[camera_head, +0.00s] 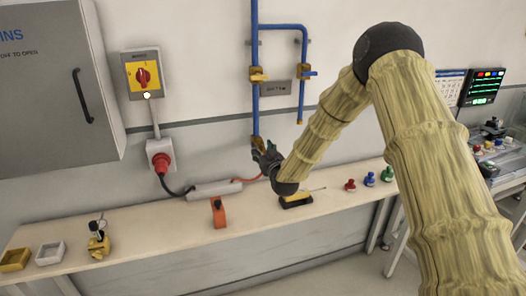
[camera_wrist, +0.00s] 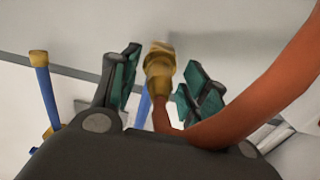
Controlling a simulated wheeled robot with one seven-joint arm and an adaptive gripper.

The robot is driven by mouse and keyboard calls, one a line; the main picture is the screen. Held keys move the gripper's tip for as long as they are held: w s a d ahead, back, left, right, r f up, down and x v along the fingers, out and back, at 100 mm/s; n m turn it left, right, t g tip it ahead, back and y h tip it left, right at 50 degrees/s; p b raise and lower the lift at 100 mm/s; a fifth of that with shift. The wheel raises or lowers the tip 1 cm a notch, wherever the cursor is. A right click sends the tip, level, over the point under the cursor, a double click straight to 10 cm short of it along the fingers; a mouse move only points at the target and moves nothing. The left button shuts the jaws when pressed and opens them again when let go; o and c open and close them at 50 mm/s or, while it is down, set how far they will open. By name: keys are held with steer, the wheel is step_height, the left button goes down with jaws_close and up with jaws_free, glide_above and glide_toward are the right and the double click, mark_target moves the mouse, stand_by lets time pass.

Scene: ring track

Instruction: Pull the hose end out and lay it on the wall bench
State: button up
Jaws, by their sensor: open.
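The brass hose end (camera_wrist: 160,68) sits between the spread green-padded fingers of my gripper (camera_wrist: 158,85) in the wrist view. The fingers are open, with a gap visible on each side. The orange-red hose (camera_wrist: 275,92) curves from it past the right finger. A blue pipe (camera_wrist: 144,108) shows behind the brass; I cannot tell if they are joined. In the head view my gripper (camera_head: 266,156) is at the lower end of the left blue pipe (camera_head: 255,110), above the wall bench (camera_head: 160,233). The hose (camera_head: 250,180) shows partly beside it; the gripper hides its end.
On the bench are a grey power strip (camera_head: 214,189), an orange stand (camera_head: 218,213), a yellow-black tool (camera_head: 296,200), small trays (camera_head: 49,253) and coloured knobs (camera_head: 369,179). Bare bench lies between the brass device (camera_head: 98,240) and the orange stand.

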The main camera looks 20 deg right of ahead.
stand_by(0.9)
jaws_close()
steer(key=shift+s, duration=0.15)
steer(key=shift+s, duration=0.55)
steer(key=shift+s, duration=0.15)
steer(key=shift+s+d, duration=0.1)
steer(key=shift+s, duration=1.05)
steer(key=shift+s, duration=0.2)
steer(key=shift+s+b, duration=0.3)
steer(key=shift+s, duration=0.45)
